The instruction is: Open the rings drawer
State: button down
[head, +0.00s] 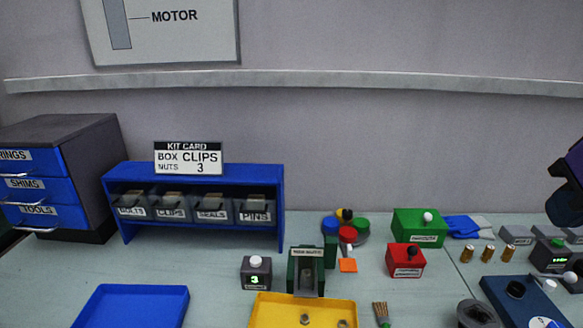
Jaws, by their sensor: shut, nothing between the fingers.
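The rings drawer (52,160) is the top blue drawer of a dark grey cabinet (70,130) at the left edge of the head view. Its white label is cut off by the picture edge and reads "RINGS". Its front looks flush with the drawers below, so it appears shut. A pale bar handle (13,175) shows under the label. My gripper's fingers are not in view. A dark part, likely of my arm, shows at the far right edge, far from the cabinet.
The shims drawer (62,187) and tools drawer (70,214) sit below, both apparently shut. A blue rack (275,178) with labelled bins stands right of the cabinet. A blue tray (130,308) and a yellow tray (262,312) lie in front. Several small boxes crowd the right.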

aim_at(16, 162)
jog(key=k+j+u, duration=0.15)
jog(key=u, duration=0.25)
jog(key=k+j+u, duration=0.1)
jog(key=u, duration=0.25)
jog(key=j+u, duration=0.4)
jog(key=k+j+u, duration=0.1)
jog(key=u, duration=0.25)
jog(key=i+j+u, duration=0.25)
jog(key=i+j, duration=0.6)
jog(key=j, duration=0.1)
